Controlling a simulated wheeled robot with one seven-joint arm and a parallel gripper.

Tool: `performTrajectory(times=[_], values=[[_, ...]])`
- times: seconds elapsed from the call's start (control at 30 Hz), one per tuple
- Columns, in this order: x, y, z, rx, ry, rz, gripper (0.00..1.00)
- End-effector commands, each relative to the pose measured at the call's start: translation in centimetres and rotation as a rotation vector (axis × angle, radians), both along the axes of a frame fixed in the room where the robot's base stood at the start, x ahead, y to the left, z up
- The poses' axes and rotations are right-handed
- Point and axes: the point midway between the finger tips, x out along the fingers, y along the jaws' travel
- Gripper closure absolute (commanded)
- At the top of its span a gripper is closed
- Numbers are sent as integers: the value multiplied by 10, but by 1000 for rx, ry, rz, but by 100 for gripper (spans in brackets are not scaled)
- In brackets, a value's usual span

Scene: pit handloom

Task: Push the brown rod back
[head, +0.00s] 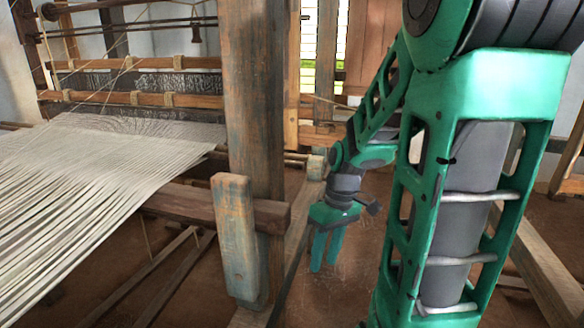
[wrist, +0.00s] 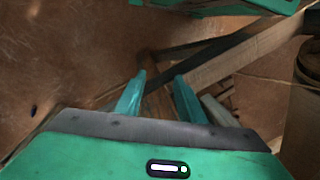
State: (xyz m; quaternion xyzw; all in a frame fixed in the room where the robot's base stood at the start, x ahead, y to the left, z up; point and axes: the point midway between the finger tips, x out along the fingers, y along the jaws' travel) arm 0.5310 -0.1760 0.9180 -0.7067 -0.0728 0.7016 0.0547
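My gripper (head: 325,268) hangs with its fingers pointing down, just right of the loom's front post. In the wrist view my gripper (wrist: 160,80) shows two teal fingers spread apart, with nothing between them. A thin dark brown rod (head: 288,270) slants down beside the loom frame, left of my fingers and apart from them in the picture. A dark bar (wrist: 205,46) crosses beyond the fingertips in the wrist view; I cannot tell if it is the same rod. Further thin rods (head: 292,156) stick out behind the post. Which one is the task's brown rod is unclear.
The thick wooden post (head: 255,95) and a short upright block (head: 235,235) stand left of my gripper. White warp threads (head: 90,165) stretch across the loom at left. A pale beam (wrist: 245,52) lies beyond the fingers. The brown floor (head: 350,265) around my gripper looks clear.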

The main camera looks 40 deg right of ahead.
Motion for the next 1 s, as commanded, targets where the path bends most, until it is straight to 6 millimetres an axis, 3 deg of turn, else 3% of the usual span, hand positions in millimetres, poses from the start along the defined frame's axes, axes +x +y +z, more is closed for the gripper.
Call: performTrajectory(times=[0.23,0.47,0.73,1.0], values=[[50,-1,-29,201,-169,219,64],[97,-6,-26,365,-462,376,64],[140,-39,23,438,-936,479,64],[147,-102,103,338,-1413,505,64]])
